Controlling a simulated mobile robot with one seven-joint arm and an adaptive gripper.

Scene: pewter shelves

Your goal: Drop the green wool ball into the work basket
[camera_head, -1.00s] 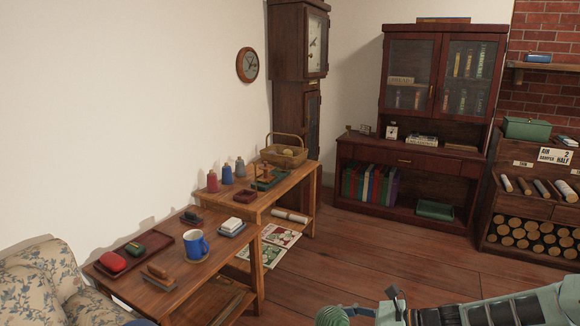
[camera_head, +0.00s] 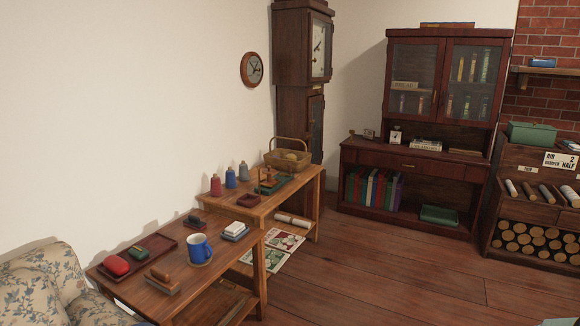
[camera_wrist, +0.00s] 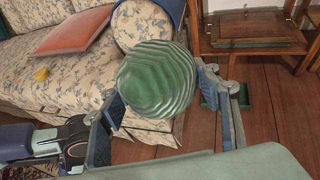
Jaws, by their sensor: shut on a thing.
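The green wool ball (camera_wrist: 158,78) is ridged and round, and in the wrist view it sits between the two fingers of my gripper (camera_wrist: 165,100). My gripper is shut on it and holds it up in front of a sofa. The work basket (camera_head: 287,158) is a wicker basket with a raised handle, at the far end of the back table in the head view. A pale round thing lies inside it. My gripper and the ball are out of the head view.
The front table (camera_head: 225,262) holds a blue mug (camera_head: 199,248) and other items. A tall clock (camera_head: 298,100) stands behind the basket. The floor (camera_head: 370,270) at right is open.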

